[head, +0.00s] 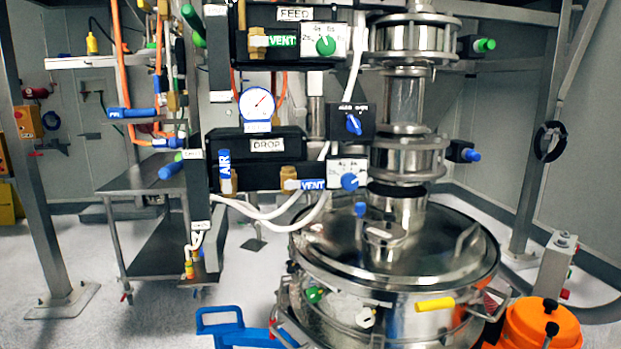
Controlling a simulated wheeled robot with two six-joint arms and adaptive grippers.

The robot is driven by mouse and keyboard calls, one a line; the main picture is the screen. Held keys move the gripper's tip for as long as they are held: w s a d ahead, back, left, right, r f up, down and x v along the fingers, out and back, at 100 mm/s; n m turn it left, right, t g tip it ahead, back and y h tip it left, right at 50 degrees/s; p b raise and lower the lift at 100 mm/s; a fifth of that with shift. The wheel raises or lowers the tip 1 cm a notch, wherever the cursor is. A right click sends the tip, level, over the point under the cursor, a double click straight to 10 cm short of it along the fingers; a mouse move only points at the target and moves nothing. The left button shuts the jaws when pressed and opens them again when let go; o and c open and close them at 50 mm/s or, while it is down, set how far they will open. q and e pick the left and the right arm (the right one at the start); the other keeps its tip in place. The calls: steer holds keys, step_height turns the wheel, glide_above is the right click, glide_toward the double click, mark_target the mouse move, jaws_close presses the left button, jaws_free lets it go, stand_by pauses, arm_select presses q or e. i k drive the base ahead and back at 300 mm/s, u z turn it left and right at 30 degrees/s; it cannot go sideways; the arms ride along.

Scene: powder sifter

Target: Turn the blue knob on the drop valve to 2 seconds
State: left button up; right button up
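The drop valve is a black box (257,147) labelled DROP, left of the steel column. Its blue knob (349,182) sits on a white dial plate (336,166) at the box's lower right, beside a blue VENT label. The plate has small markings around the knob. They are too small to read surely, and I cannot tell which one the knob points to. Neither my left nor my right gripper is in view, and nothing is seen touching the knob.
Another blue knob (353,124) is on a black switch box just above. The FEED box (283,16) above has a green knob (325,46). White hoses (265,215) hang below the drop valve. A large steel vessel (400,255) stands below right. A blue handle (221,316) is at the bottom.

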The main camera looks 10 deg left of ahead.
mark_target(348, 181)
steer(key=u, duration=0.05)
steer(key=k, duration=1.15)
steer(key=z, duration=0.95)
steer(key=i, duration=1.5)
steer(key=u, duration=0.35)
